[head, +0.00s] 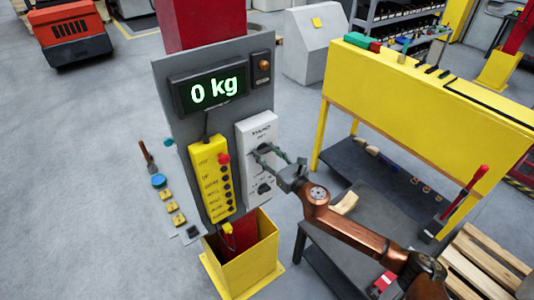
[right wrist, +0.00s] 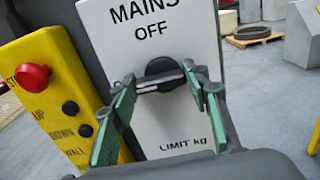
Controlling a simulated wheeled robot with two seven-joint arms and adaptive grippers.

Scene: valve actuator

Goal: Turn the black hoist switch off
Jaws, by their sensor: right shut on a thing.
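The white switch box (head: 247,135) is mounted on the grey panel and also shows in the right wrist view (right wrist: 185,35), lettered "MAINS" and "OFF". Below that lettering is the black switch (right wrist: 160,68), a round knob with its grip bar lying about level. My right gripper (head: 270,155) is at this upper knob and largely covers it in the head view. In the right wrist view its green-padded fingers (right wrist: 163,85) are closed on the knob from both sides. A second black knob (head: 264,188) sits lower on the box. My left gripper is not in view.
A yellow pendant (head: 211,178) with a red button and several black buttons hangs just left of the box. A display (head: 212,90) above reads "0 kg". A yellow bench (head: 420,90) stands right, and a dark low table (head: 345,240) lies under my right arm.

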